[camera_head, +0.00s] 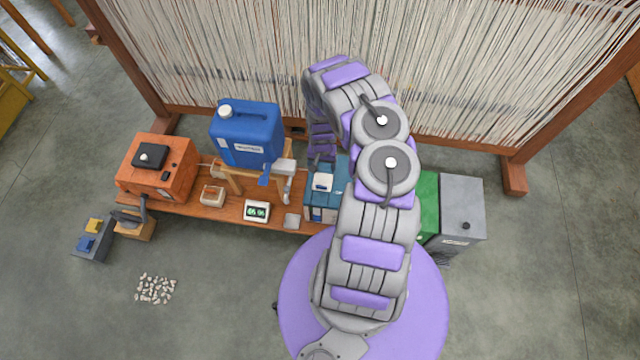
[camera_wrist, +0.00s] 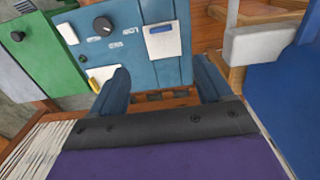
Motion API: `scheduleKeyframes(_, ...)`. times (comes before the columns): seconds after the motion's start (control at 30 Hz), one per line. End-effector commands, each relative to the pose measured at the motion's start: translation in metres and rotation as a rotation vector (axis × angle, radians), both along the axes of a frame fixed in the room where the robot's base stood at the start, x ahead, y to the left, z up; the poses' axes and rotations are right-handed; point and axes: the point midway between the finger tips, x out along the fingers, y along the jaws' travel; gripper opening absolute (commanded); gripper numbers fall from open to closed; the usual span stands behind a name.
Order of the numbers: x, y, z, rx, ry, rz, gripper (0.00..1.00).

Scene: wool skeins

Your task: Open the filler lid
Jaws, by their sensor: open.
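A blue machine box (camera_wrist: 125,45) stands in front of my gripper in the wrist view. It carries a black dial and a white flap with a blue tab (camera_wrist: 163,40), which looks like the filler lid and appears shut. The same flap (camera_head: 322,182) shows on top of the blue box (camera_head: 338,180) in the head view, partly hidden by my arm. My gripper (camera_wrist: 161,82) is open and empty, its two blue fingers apart below the flap in the wrist view. In the head view its fingertips are hard to make out.
A blue jerrycan (camera_head: 246,135) with a white cap stands on a wooden stand to the left. An orange box (camera_head: 157,167), a small green display (camera_head: 257,211) and a green box (camera_head: 428,205) share the bench. A grey box (camera_head: 462,208) stands at right. Hanging yarn (camera_head: 230,50) fills the back.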

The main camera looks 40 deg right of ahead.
Motion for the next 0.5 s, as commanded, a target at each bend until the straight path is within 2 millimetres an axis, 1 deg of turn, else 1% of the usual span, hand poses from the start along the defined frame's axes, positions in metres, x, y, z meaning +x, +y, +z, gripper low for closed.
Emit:
scheduleKeyframes(0.17,0.001,0.001,-0.014,0.004,-0.007,-0.007,0.79)
scheduleKeyframes(0.27,0.001,0.001,-0.027,0.004,-0.006,-0.005,0.79)
scheduleKeyframes(0.5,-0.001,0.002,-0.071,0.006,-0.003,-0.004,0.79)
